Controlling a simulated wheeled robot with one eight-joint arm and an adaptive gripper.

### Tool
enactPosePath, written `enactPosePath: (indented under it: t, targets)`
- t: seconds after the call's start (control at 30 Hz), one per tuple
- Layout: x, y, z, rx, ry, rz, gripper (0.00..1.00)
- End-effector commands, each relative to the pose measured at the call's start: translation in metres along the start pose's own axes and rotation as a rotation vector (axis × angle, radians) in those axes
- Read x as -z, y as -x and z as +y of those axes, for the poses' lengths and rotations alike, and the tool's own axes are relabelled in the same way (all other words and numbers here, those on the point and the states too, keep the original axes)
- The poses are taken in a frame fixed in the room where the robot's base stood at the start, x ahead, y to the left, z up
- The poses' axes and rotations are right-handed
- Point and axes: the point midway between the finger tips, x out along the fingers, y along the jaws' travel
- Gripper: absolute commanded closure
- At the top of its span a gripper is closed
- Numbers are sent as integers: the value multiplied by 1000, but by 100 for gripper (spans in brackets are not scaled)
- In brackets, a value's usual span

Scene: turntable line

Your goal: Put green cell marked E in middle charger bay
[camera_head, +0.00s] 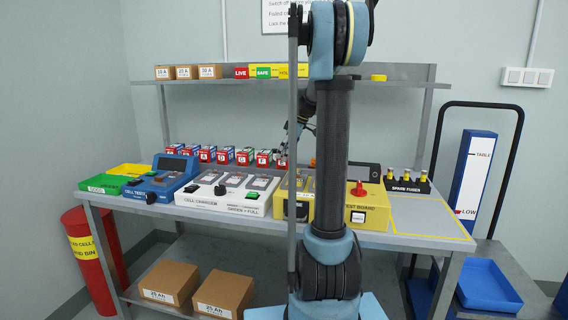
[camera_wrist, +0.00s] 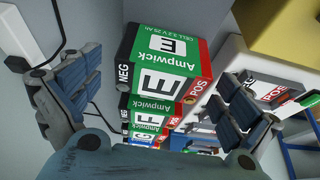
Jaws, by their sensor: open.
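The green cell marked E (camera_wrist: 163,82) has a white label, a red POS side and a black NEG side. In the wrist view it lies between the spread fingers of my gripper (camera_wrist: 158,98), with gaps showing on both sides. In the head view my gripper (camera_head: 300,130) is at the right end of the cell row, partly hidden behind my arm. The end cell (camera_head: 281,161) there is partly covered. The white cell charger (camera_head: 222,200) stands in front of the row. Its middle bay (camera_head: 233,181) shows a grey face and looks empty.
Other green cells, including F (camera_wrist: 148,119), stand close beside E in the row. Red-blue cells (camera_head: 190,151) stand farther left. The blue tester (camera_head: 160,183) is left of the charger; the yellow test board (camera_head: 371,208) is right. A shelf (camera_head: 400,80) hangs above.

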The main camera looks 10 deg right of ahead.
Motion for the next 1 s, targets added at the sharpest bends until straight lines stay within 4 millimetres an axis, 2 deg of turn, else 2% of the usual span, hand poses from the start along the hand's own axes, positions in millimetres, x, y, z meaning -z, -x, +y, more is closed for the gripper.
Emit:
enactPosePath:
  t: [0.1, 0.33, 0.37, 0.6, 0.67, 1.0]
  targets:
    - [0, -8, 0, 0, 1, 0, 2]
    - [0, -10, 0, 0, 0, 0, 2]
    - [0, -10, 0, 0, 0, 0, 4]
    - [1, -10, 0, 0, 1, 0, 58]
    - [1, -10, 0, 0, 1, 0, 69]
    - [4, -7, -1, 1, 3, 0, 69]
